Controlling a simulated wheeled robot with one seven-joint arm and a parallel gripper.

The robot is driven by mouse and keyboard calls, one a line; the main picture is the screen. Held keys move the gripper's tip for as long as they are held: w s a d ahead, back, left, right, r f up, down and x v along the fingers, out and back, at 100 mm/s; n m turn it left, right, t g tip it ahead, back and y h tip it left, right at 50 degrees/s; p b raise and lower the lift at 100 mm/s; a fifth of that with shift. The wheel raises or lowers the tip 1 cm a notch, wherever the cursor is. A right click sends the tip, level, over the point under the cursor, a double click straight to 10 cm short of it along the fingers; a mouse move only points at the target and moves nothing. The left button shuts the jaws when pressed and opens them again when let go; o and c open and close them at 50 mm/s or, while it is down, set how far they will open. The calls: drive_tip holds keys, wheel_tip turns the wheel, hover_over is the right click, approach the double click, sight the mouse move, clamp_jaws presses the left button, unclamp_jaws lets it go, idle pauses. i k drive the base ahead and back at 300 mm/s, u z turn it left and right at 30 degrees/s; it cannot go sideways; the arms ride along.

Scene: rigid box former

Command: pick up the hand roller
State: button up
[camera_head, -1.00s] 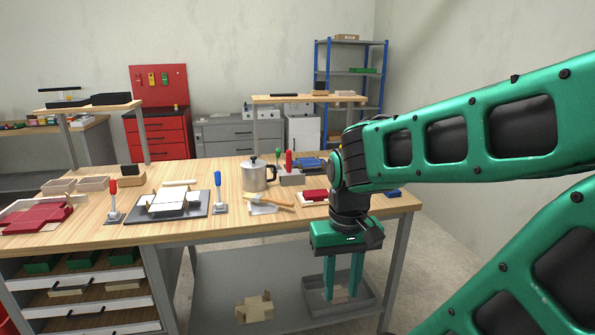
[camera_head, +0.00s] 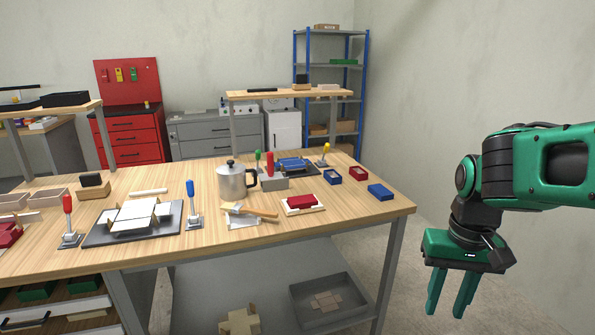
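A tool with a light wooden handle (camera_head: 262,212) lies near the front edge of the workbench, at a pale metal piece. It looks most like the hand roller, but it is too small for me to be sure. A pale cylinder (camera_head: 149,191) lies farther left, behind a dark board. My gripper (camera_head: 447,312) hangs pointing down at the right, beyond the bench's right edge and well away from both. Its two green fingers are apart with nothing between them.
A metal pot (camera_head: 232,182) stands behind the wooden-handled tool. A red block on a pale tray (camera_head: 303,204) and a blue box (camera_head: 381,192) lie to its right. A blue-handled tool (camera_head: 191,205) stands to its left. The workbench (camera_head: 330,235) has bare wood at front right.

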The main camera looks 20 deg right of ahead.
sight(270, 175)
drive_tip(key=z, duration=0.1)
drive_tip(key=i, duration=1)
drive_tip(key=u, duration=0.05)
